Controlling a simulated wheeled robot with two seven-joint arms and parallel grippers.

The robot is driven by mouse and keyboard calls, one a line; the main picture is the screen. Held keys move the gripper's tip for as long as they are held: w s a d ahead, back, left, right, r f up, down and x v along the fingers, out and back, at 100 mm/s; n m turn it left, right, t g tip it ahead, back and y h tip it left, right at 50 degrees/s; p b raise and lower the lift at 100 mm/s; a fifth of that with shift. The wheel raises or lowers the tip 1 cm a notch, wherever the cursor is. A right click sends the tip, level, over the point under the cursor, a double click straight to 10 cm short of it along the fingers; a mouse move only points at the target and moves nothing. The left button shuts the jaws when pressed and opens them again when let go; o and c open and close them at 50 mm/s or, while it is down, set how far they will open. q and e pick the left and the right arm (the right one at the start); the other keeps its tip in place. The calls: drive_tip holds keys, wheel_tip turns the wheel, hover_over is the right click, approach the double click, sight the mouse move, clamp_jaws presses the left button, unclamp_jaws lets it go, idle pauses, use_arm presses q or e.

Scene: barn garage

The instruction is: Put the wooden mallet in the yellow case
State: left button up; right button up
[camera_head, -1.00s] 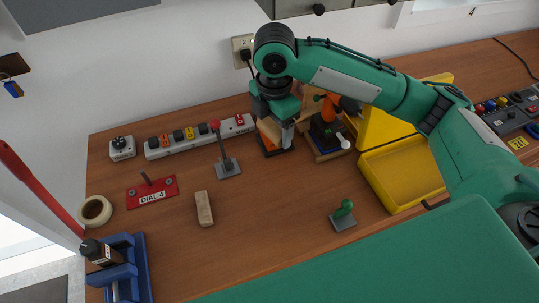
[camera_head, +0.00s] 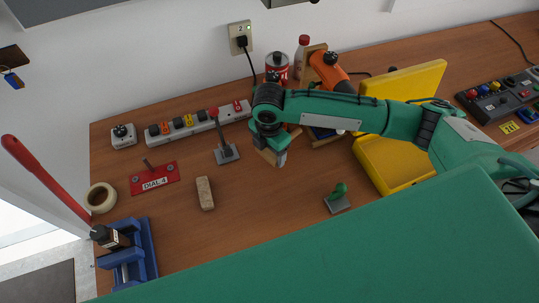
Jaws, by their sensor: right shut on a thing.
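My right gripper (camera_head: 274,156) is shut on a light wooden piece, apparently the wooden mallet (camera_head: 263,156), above the middle of the workbench. The fingers hide much of it, so its full shape cannot be told. The yellow case (camera_head: 391,168) is open on the bench, to the right of this gripper. Its lid (camera_head: 412,80) stands up at the back, and my right arm crosses in front of the case and hides part of it. My left gripper is not in view.
A power strip (camera_head: 205,123), a lever (camera_head: 224,150), a wooden block (camera_head: 205,193) and a green knob (camera_head: 338,199) surround clear bench.

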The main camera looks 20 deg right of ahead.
drive_tip(key=shift+f+p, duration=0.45)
drive_tip(key=shift+f, duration=1.6)
drive_tip(key=shift+f, duration=0.15)
drive_tip(key=o, duration=1)
